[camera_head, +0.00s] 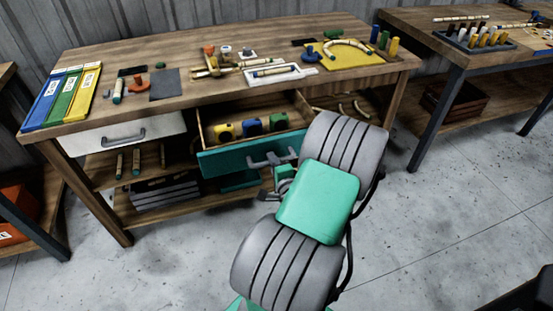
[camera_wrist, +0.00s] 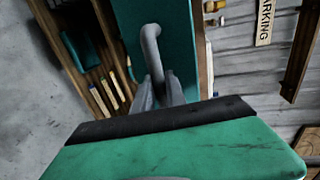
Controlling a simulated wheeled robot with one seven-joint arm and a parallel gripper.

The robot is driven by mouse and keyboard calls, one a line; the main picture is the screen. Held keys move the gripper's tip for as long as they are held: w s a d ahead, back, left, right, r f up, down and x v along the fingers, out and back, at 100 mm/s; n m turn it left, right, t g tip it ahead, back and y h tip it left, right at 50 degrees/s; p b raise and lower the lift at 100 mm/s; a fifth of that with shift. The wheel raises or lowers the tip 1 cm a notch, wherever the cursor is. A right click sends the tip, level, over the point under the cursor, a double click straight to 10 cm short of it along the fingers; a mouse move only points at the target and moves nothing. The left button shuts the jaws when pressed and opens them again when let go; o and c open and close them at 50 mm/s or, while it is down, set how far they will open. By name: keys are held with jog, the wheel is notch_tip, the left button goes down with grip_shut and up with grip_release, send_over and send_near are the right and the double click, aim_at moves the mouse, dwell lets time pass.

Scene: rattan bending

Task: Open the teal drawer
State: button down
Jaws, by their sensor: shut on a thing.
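The teal drawer (camera_head: 228,160) stands pulled out from under the wooden workbench, at the middle of the head view. My gripper (camera_head: 276,160) is at the drawer front in the head view. In the wrist view my gripper (camera_wrist: 160,95) has its fingers closed around the handle. The exact finger contact is partly hidden by the gripper body.
A white drawer (camera_head: 122,134) with a grey handle sits shut to the left. The workbench top (camera_head: 190,118) holds blue, green and yellow folders, tools and a yellow mat (camera_head: 345,54). A lower shelf holds a dark crate (camera_head: 165,193). The floor in front is clear around my arm.

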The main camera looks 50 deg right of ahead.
jog(key=shift+s, duration=0.2)
jog(key=c, duration=1.4)
grip_release()
jog(key=shift+w, duration=0.1)
jog(key=shift+o, duration=0.2)
jog(key=v, duration=0.8)
